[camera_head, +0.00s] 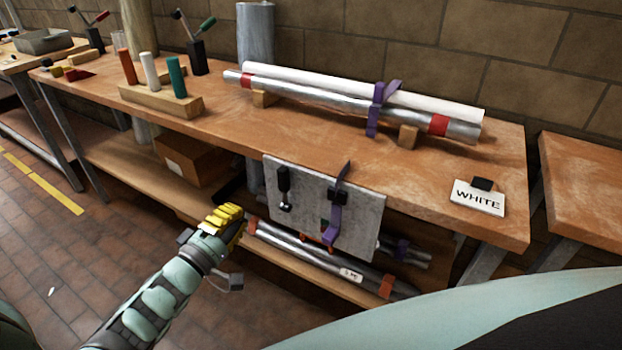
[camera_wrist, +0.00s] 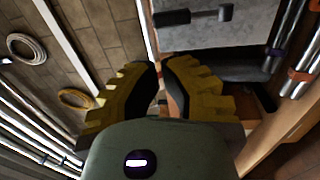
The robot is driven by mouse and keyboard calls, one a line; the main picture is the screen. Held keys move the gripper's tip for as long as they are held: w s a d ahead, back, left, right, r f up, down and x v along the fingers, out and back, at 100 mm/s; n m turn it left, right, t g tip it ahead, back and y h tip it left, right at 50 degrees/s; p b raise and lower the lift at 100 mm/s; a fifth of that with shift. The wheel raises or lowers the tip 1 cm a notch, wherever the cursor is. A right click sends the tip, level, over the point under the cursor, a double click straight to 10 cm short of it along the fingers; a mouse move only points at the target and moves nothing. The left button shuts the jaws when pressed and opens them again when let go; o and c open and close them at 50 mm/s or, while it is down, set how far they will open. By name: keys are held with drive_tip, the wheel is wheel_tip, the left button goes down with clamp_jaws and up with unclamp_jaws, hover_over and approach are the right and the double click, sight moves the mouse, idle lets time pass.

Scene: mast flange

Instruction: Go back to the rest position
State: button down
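My gripper (camera_head: 223,216) is at the front of the wooden bench, left of the hanging grey panel and above the lower shelf. In the wrist view its yellow ribbed fingers (camera_wrist: 160,68) come together at the tips, with a narrow gap lower down. I see nothing held between them. My arm reaches up from the lower left in the head view.
The bench (camera_head: 350,140) carries a white and a metal tube (camera_head: 340,105) joined by a purple strap. A grey panel (camera_head: 310,205) with a purple clamp hangs at its front edge. A WHITE sign (camera_head: 478,198) stands right.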

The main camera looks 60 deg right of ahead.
drive_tip(key=shift+s+a, duration=0.1)
drive_tip(key=shift+a, duration=0.7)
